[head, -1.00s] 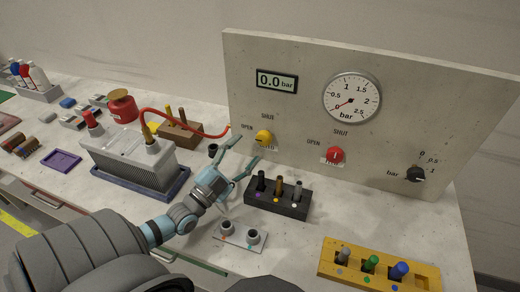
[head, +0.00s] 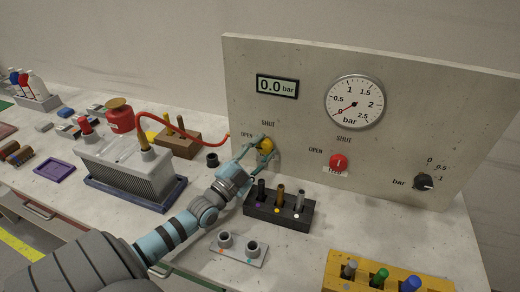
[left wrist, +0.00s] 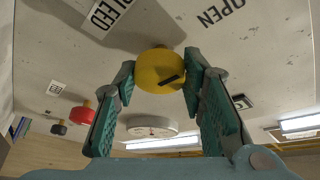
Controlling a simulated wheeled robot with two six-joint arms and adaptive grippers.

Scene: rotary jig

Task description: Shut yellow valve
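The yellow valve (head: 266,145) is a round knob low on the left of the upright panel, between the marks OPEN and SHUT. In the left wrist view the yellow valve (left wrist: 160,72) shows a dark pointer line on its face. My left gripper (head: 267,146) has reached the panel, with one finger on each side of the knob. In the left wrist view both fingertips of this gripper (left wrist: 159,74) lie close against the knob's sides, and it looks shut on it. My right gripper is out of view.
The panel (head: 300,125) also bears a red valve (head: 338,161), a black knob (head: 423,181), a dial gauge (head: 354,102) and a display (head: 277,87) reading 0.0 bar. A black holder (head: 277,213) with pegs stands just below my left gripper. A red hose (head: 180,138) ends left of the yellow valve.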

